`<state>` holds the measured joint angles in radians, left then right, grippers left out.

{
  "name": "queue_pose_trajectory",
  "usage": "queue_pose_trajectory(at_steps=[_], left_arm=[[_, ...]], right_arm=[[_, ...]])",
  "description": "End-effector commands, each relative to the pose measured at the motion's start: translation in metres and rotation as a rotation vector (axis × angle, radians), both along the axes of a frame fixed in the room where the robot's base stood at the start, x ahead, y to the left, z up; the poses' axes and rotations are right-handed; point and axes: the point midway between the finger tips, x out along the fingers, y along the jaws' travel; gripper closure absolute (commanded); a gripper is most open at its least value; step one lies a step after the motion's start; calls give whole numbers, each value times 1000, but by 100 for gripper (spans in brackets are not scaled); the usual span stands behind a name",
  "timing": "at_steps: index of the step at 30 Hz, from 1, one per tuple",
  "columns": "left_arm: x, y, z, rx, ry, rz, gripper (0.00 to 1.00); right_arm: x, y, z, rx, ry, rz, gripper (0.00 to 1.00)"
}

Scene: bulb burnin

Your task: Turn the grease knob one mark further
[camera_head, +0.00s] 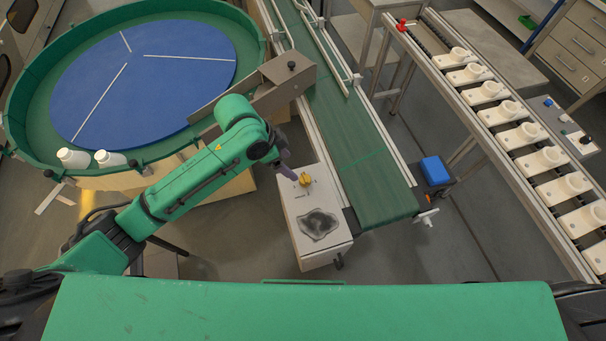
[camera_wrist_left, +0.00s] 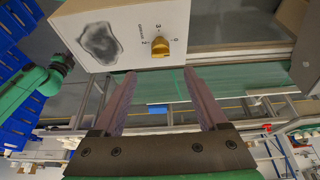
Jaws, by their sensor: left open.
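The grease knob (camera_head: 305,179) is a small yellow knob on the face of a pale box (camera_head: 299,222) with a dark grey smear. In the left wrist view the knob (camera_wrist_left: 160,47) has printed marks around it, a 2 and a 3 among them. Which mark it points at is too small to tell. My left gripper (camera_head: 289,173) is just left of the knob in the head view. In the wrist view the purple fingers of this gripper (camera_wrist_left: 159,74) are spread and empty, with the knob ahead of the gap, apart from both tips. My right gripper is out of view.
A green conveyor belt (camera_head: 352,137) runs beside the box. A turntable with a blue disc (camera_head: 140,90) and white bottles (camera_head: 73,158) stands at left. A rack of white lamp holders (camera_head: 521,136) stands at right. A blue block (camera_head: 435,170) sits by the belt's end.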

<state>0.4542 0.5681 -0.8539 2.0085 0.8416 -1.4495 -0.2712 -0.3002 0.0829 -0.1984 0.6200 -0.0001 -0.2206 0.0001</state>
Motion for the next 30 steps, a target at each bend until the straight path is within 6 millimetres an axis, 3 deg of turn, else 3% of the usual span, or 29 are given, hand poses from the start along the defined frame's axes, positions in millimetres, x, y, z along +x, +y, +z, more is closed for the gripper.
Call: queue_pose_trajectory(at_steps=[6,12,22,23,28,30], left_arm=[[6,-22,-54,0,3,1,24],[12,-37,-91,-1,-1,1,24],[13,-40,-99,-1,-3,1,24],[13,-40,-99,-1,-3,1,32],[13,-39,-99,0,-3,1,97],[13,-39,-99,0,-3,2,100]], right_arm=[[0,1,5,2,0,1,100],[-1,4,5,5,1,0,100],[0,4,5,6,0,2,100],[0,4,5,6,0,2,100],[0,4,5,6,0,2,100],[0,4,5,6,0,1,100]])
